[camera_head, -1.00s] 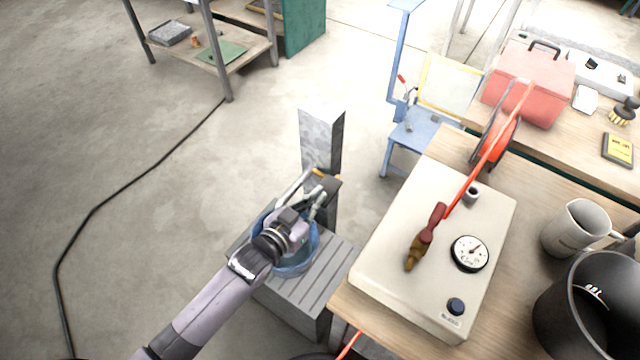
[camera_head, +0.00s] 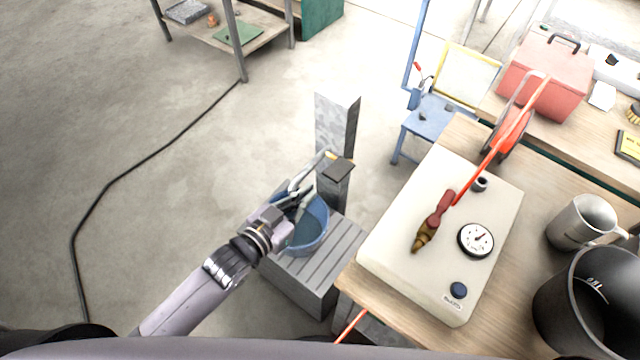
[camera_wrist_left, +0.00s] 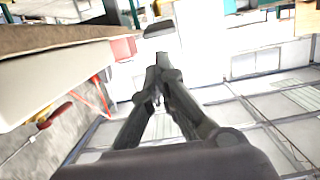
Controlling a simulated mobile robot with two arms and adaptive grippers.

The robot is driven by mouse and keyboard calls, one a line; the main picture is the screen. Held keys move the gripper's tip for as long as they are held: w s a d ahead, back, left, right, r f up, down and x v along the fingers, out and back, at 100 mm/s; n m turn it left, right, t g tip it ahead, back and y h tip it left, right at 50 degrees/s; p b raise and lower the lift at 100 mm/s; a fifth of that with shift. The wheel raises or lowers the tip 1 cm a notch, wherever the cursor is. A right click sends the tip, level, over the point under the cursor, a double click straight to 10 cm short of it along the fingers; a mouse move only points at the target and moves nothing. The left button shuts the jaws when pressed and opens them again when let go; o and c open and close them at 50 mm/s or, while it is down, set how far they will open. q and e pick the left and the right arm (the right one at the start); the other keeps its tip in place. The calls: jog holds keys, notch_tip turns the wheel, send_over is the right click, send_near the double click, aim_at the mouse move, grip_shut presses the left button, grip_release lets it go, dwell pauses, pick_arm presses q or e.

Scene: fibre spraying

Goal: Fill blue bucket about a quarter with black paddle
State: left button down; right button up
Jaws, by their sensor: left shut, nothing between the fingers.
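The blue bucket (camera_head: 318,238) stands on a grey slatted base, partly hidden by my left arm. Its contents are hard to tell. A grey upright post (camera_head: 334,122) rises behind it, with a flat black piece, which looks like the black paddle (camera_head: 340,170), at its front. My left gripper (camera_head: 304,194) is over the left part of the bucket, below and left of the black piece. Its fingers are closed together and empty in the left wrist view (camera_wrist_left: 158,76). A dark shape, possibly the paddle (camera_wrist_left: 163,29), shows beyond the fingertips there. My right gripper is not in view.
A wooden table (camera_head: 400,308) right of the bucket bears a cream box (camera_head: 390,262) with a gauge, a metal jug (camera_head: 580,222) and a black container (camera_head: 590,305). A blue chair (camera_head: 437,118) stands behind. The floor on the left is open, with a black cable (camera_head: 150,155).

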pick_arm(q)
jog(key=shift+v, duration=1.25)
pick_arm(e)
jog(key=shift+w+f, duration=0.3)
pick_arm(q)
jog(key=shift+f, duration=0.15)
